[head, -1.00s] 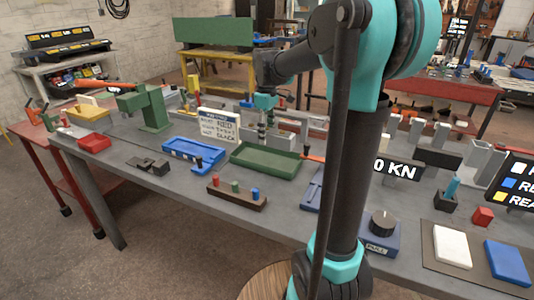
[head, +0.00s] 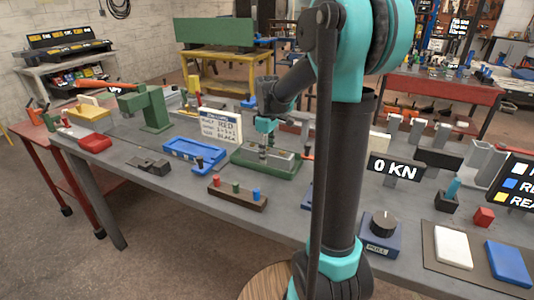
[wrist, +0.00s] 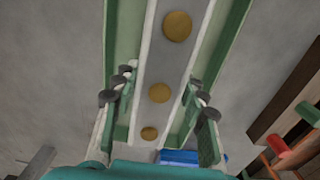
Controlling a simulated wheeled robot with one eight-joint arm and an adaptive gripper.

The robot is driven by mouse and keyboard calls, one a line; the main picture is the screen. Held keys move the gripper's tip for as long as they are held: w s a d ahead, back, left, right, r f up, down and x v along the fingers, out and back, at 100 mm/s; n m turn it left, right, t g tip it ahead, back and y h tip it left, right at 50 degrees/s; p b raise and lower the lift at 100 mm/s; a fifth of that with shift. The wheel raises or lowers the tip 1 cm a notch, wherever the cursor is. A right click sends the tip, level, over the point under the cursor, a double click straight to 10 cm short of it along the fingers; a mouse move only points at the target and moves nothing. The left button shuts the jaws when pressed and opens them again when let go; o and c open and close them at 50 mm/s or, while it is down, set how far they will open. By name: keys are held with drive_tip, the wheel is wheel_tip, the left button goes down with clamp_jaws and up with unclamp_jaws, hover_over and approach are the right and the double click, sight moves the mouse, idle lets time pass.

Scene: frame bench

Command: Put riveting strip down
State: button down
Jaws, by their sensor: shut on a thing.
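The riveting strip shows in the wrist view as a long grey bar (wrist: 166,64) with pale edges and round brass-coloured rivets along its middle. My gripper (wrist: 160,105) is shut on it, one finger on each side. In the head view my gripper (head: 264,148) points down over the green tray (head: 250,170), with the strip (head: 284,157) lying lengthwise within the tray's outline. The tray's green walls run along both sides of the strip in the wrist view. I cannot tell whether the strip touches the tray floor.
A blue tray (head: 190,152) and a text sign (head: 221,126) stand left of the green tray. A wooden block with coloured pegs (head: 237,195) lies in front. A dial box (head: 381,232) and a 0 KN display (head: 395,168) are to the right.

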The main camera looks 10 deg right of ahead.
drive_tip(key=c, duration=0.9)
unclamp_jaws()
drive_tip(key=shift+f, duration=0.1)
drive_tip(key=shift+o, duration=0.2)
wheel_tip(320, 180, up, 12)
